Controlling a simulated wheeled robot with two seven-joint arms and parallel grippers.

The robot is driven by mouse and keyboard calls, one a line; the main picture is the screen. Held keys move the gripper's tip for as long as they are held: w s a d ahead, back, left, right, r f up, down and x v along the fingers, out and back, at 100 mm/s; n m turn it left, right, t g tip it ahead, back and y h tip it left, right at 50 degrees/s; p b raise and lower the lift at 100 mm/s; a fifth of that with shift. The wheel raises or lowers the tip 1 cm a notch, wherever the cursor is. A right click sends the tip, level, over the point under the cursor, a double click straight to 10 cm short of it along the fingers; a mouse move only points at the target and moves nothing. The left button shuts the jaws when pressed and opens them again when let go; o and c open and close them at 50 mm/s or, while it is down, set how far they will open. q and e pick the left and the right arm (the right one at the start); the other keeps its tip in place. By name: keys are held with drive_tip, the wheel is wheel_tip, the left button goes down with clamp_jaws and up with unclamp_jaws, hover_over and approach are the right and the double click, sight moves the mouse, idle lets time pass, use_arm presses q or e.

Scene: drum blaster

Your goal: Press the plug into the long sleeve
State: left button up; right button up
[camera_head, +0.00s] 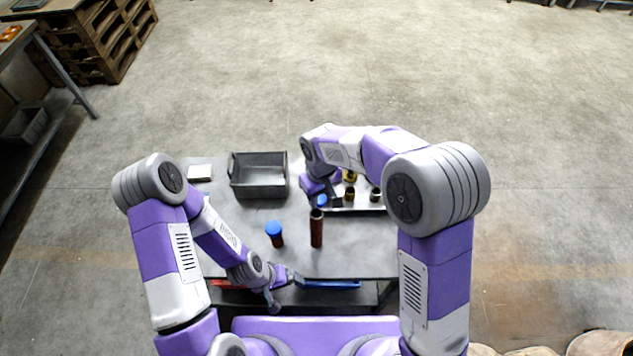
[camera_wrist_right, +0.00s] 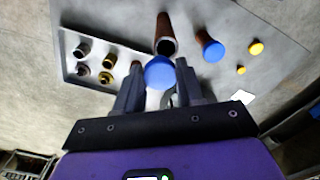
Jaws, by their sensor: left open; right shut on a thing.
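The long sleeve (camera_head: 316,230) is a brown tube standing upright on the grey table, with a dark open top. It also shows in the right wrist view (camera_wrist_right: 164,28). My right gripper (camera_head: 328,200) is shut on the blue plug (camera_wrist_right: 159,73), which shows in the head view (camera_head: 322,200) behind the sleeve's top. In the right wrist view the plug appears close to the sleeve's open end; I cannot tell the exact gap. My left gripper (camera_head: 272,297) is open and empty at the table's front edge.
A shorter brown sleeve with a blue cap (camera_head: 274,229) stands left of the long sleeve. A tray (camera_head: 350,209) with several metal fittings lies behind, right. A grey bin (camera_head: 258,188) stands at the back. Two yellow pieces (camera_wrist_right: 256,48) lie on the table.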

drive_tip(key=shift+a+r, duration=0.35)
drive_tip(key=shift+a, duration=0.15)
wheel_tip(320, 180, down, 5)
drive_tip(key=b, duration=0.3)
drive_tip(key=shift+r+b, duration=0.2)
drive_tip(key=shift+b, duration=0.1)
drive_tip(key=shift+f+b, duration=0.3)
drive_tip(key=shift+f, duration=0.15)
drive_tip(key=shift+f+b, duration=0.35)
drive_tip(key=shift+f, duration=0.45)
idle(1.6)
drive_tip(key=o, duration=1.6)
drive_tip(key=shift+r, duration=0.1)
